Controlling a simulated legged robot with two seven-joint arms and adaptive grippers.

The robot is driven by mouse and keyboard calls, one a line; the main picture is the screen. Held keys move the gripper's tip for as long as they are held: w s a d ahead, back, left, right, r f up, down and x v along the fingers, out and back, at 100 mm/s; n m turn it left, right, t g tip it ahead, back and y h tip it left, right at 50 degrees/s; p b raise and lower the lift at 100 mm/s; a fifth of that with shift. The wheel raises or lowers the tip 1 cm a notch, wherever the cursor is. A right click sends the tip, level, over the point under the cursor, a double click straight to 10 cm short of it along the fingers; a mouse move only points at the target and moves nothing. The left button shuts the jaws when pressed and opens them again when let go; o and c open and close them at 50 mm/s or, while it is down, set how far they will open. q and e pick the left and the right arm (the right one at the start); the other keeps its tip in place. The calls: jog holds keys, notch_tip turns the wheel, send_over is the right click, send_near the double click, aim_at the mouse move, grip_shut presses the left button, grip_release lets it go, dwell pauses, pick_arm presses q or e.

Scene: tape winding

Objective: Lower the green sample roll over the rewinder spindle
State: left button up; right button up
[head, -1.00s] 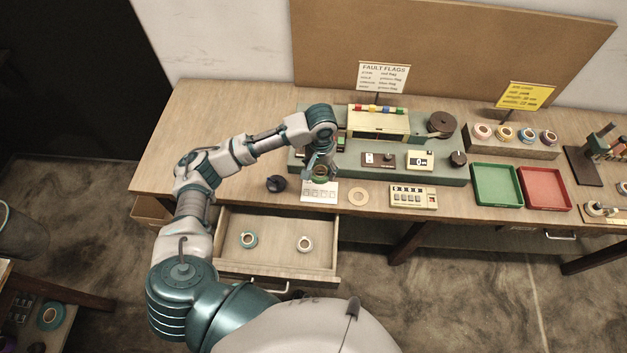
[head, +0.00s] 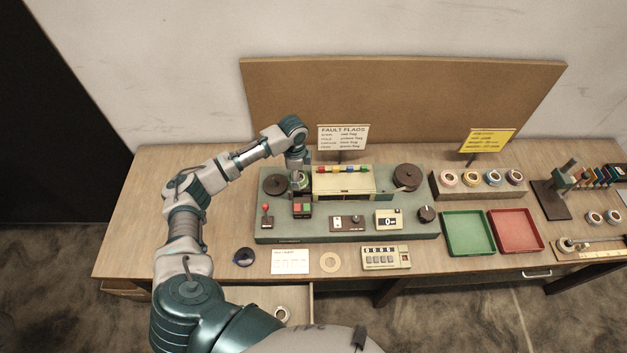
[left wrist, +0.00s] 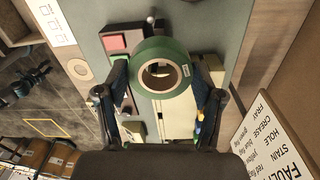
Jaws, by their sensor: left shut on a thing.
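My left gripper (head: 301,187) is above the left part of the green rewinder base (head: 350,228), just right of a dark round disc (head: 276,185). In the left wrist view my left gripper (left wrist: 163,95) is shut on the green sample roll (left wrist: 150,50), one finger on each side. The roll's hole faces the camera, with a pale core and a small white label. In the head view the roll is small and mostly hidden by the gripper. I cannot make out the spindle clearly in either view. My right gripper is not in view.
A yellowish box with coloured flags (head: 343,180) stands close right of the gripper. A red-knobbed lever (head: 266,216) and a red-and-green button box (head: 302,209) are in front. A second dark disc (head: 407,177) is farther right. The FAULT FLAGS sign (head: 343,136) stands behind.

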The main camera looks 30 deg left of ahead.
pick_arm(q)
jog(key=a+m+p, duration=0.1)
jog(key=a+m, duration=0.2)
jog(key=a, duration=0.2)
jog(key=a+m+p, duration=0.2)
jog(key=a+m, duration=0.2)
jog(key=a, duration=0.1)
jog(key=shift+a+m, duration=0.1)
jog(key=shift+m, duration=0.2)
jog(key=shift+f, duration=0.1)
jog(key=shift+f+b, duration=0.95)
jog(key=shift+b, duration=0.3)
jog(key=shift+f+b, duration=0.9)
jog(key=shift+b, duration=0.2)
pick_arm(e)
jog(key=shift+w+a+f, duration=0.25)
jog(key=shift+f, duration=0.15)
pick_arm(q)
jog(key=shift+r, duration=0.15)
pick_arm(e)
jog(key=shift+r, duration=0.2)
pick_arm(q)
jog(key=shift+s+p, duration=0.1)
jog(key=shift+p, duration=0.55)
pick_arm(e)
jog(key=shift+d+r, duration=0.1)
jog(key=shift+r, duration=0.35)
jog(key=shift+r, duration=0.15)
